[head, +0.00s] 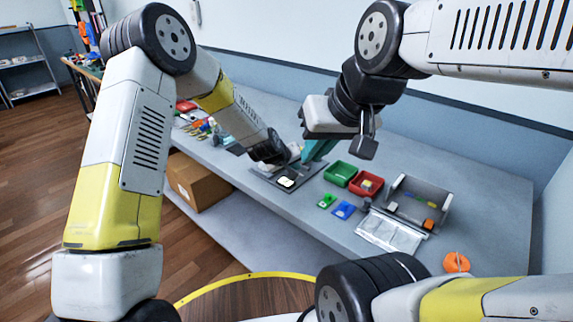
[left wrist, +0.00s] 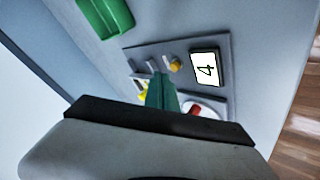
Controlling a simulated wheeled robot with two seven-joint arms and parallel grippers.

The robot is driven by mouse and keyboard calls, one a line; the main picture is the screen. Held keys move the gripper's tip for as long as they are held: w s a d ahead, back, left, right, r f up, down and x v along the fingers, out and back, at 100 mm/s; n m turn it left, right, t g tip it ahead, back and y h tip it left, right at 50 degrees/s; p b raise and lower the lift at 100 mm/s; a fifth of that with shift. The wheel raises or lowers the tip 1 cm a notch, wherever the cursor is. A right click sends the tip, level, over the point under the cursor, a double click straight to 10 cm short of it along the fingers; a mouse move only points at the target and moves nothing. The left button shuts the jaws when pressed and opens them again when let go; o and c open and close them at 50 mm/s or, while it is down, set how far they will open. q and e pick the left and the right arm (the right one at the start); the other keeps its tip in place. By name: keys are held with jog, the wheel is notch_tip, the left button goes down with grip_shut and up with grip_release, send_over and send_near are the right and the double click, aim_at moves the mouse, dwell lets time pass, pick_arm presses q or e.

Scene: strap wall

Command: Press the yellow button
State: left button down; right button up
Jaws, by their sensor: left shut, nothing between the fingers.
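The grey control panel (head: 262,172) lies on the bench; it also shows in the left wrist view (left wrist: 138,52). A small round yellow-orange piece (left wrist: 175,65) stands on it beside a white display (left wrist: 205,69) reading 4. A brighter yellow patch (left wrist: 143,96) shows left of my fingers, partly hidden; I cannot tell which of the two is the button. A red piece (left wrist: 195,110) on a white disc is right of the fingers. My left gripper (left wrist: 162,80) is shut and empty, its teal fingers over the panel; contact is unclear.
A green tray (head: 340,174) and a red tray (head: 353,190) stand right of the panel, with a grey bin (head: 440,192) beyond. Small green (head: 327,201) and blue (head: 343,210) pieces lie in front. A cardboard box (head: 200,185) sits under the bench. My right arm is close to the panel.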

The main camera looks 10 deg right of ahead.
pick_arm(q)
jog(key=shift+f, duration=0.1)
dwell(0.4)
jog(key=shift+f, duration=0.35)
jog(key=shift+f, duration=0.4)
dwell(0.8)
jog(key=shift+r, duration=0.85)
jog(key=shift+r, duration=2.5)
